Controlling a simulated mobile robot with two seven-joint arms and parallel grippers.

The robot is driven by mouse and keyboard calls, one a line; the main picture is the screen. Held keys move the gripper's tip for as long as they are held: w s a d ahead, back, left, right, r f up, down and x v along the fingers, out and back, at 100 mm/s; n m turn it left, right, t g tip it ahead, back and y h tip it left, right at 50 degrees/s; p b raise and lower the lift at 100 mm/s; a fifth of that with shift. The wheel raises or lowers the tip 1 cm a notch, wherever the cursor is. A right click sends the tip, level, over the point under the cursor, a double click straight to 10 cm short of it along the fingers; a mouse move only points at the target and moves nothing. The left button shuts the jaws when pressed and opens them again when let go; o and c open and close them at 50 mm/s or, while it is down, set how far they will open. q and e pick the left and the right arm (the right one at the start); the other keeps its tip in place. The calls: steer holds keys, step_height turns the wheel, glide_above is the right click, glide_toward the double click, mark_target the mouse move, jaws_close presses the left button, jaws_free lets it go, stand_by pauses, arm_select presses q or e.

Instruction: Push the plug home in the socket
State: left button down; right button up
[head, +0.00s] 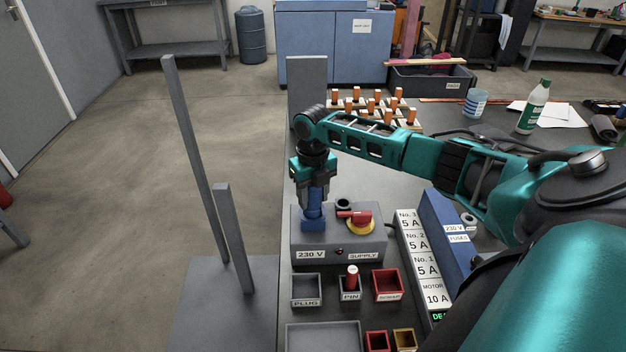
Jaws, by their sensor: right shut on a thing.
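My right gripper (315,187) points down over the left part of the grey supply box (347,253), which is labelled 230 V SUPPLY. It is shut on the blue plug (314,210), which stands about upright. Below the plug is a blue block-shaped part (312,226) at the box, which looks like the socket. The plug and this part overlap in the view, so I cannot tell how deep the plug sits. The gripper hides the plug's top. My left gripper is not in view.
A red switch (354,216) on a yellow base and a black ring (343,203) are close right of the plug. The PLUG tray (306,289) is empty; the PIN tray (350,294) holds a red-topped pin. Grey posts (196,160) stand left; a fuse panel (423,262) stands right.

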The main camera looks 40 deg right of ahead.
steer(key=shift+f+b, duration=0.5)
steer(key=shift+f, duration=0.45)
steer(key=o, duration=1.3)
steer(key=shift+c, duration=0.2)
step_height(320, 180, up, 13)
steer(key=shift+p, duration=0.6)
